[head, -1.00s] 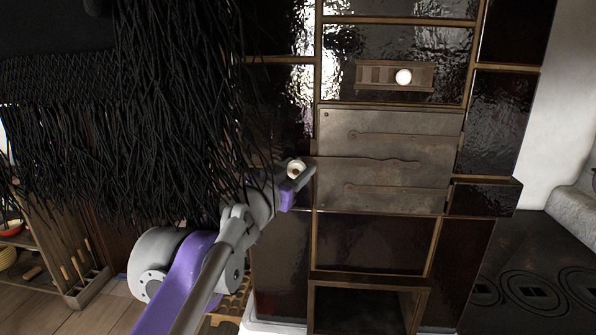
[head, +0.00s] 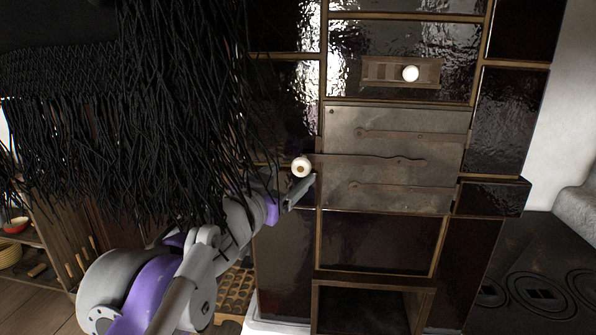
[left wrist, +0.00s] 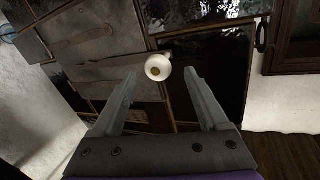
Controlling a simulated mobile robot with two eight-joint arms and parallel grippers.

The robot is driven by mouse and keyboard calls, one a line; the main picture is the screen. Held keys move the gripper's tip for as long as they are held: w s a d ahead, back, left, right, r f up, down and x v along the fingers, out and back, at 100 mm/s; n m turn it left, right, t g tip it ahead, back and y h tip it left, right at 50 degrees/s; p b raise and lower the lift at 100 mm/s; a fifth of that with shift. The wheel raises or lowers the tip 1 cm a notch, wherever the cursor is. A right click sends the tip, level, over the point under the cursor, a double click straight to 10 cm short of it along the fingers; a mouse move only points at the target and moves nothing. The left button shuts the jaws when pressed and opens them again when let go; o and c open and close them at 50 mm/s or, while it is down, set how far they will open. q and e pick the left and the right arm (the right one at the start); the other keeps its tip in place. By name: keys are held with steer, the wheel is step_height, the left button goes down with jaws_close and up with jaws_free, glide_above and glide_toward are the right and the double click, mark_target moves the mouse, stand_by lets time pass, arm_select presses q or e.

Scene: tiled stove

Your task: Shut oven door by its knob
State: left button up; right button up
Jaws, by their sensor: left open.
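The oven door (head: 390,160) is a grey metal plate with long strap hinges on the dark tiled stove in the head view. It looks close to flush with the stove front; I cannot tell if a gap is left. Its round white knob (head: 301,167) sticks out at the door's left edge. My left gripper (head: 298,191) is open just below the knob in the head view. In the left wrist view, the knob (left wrist: 158,67) shows between the spread fingertips, apparently not gripped. The door (left wrist: 105,50) lies behind it. My right gripper is out of view.
Dark stringy strands (head: 180,110) hang at the left, in front of part of my left arm. Another white knob (head: 410,73) sits on a small slotted plate above the door. An open niche (head: 370,305) lies below. A stovetop (head: 540,290) is at the right.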

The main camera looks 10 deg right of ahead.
arm_select(q)
steer(key=v, duration=0.5)
steer(key=shift+s, duration=0.1)
steer(key=s+a+f+n+g+y+p, duration=0.1)
steer(key=s+a+f+n+y, duration=0.15)
steer(key=a+f, duration=0.35)
steer(key=s+a+f+n+y+p, duration=0.1)
steer(key=a+f+n+y, duration=0.1)
steer(key=a+f+y, duration=0.35)
steer(key=s+a+f+n+g+y+p, duration=0.1)
steer(key=a+f+n+y, duration=0.15)
steer(key=a+f, duration=0.45)
steer(key=s+a+f+n+g+p, duration=0.1)
steer(key=s+f+g, duration=0.6)
steer(key=s+f, duration=1.1)
step_height(320, 180, down, 3)
steer(key=shift+s+a+r+g+p, duration=0.1)
steer(key=shift+s+a+g+p, duration=0.25)
steer(key=shift+a, duration=0.2)
steer(key=shift+h, duration=0.25)
